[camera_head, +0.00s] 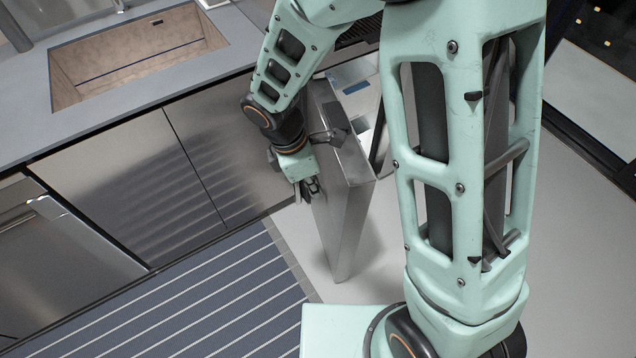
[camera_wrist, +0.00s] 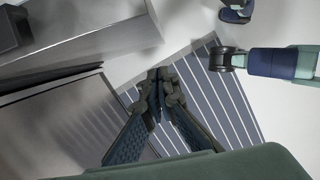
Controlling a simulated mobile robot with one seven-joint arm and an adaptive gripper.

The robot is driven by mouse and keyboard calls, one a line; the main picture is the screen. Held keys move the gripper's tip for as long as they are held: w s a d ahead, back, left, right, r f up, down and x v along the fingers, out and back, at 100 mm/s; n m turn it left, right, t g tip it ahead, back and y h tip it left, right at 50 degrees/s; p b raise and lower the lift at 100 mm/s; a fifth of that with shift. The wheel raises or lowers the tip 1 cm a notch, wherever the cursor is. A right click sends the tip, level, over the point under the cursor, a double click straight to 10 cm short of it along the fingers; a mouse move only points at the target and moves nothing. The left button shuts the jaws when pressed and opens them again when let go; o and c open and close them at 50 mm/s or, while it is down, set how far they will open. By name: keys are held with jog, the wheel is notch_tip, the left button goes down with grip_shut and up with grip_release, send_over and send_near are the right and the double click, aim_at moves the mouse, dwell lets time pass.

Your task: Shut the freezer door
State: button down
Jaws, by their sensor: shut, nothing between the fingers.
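The freezer door (camera_head: 345,215) is a grey metal panel. It stands open, jutting out from the counter front over the pale floor in the head view. My gripper (camera_head: 311,190) is low beside the door's left face, with fingers pointing down; whether it touches the door I cannot tell. In the wrist view my gripper (camera_wrist: 157,78) has its fingertips together with nothing between them. A grey panel that looks like the door (camera_wrist: 95,35) fills the upper left there, with a dark block on it. My arm hides part of the freezer opening.
Steel cabinet fronts (camera_head: 130,185) and a counter with a sink (camera_head: 140,55) are at the left. A striped runner (camera_head: 190,310) lies on the floor before them. Pale floor (camera_head: 580,230) is open at the right.

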aim_at(347, 178)
jog(key=w+d+f, duration=0.1)
jog(key=d+f, duration=0.4)
jog(key=f, duration=0.2)
jog(key=shift+w+d+f, duration=0.2)
jog(key=shift+w+d, duration=0.1)
jog(key=shift+w, duration=0.1)
jog(key=shift+d, duration=0.1)
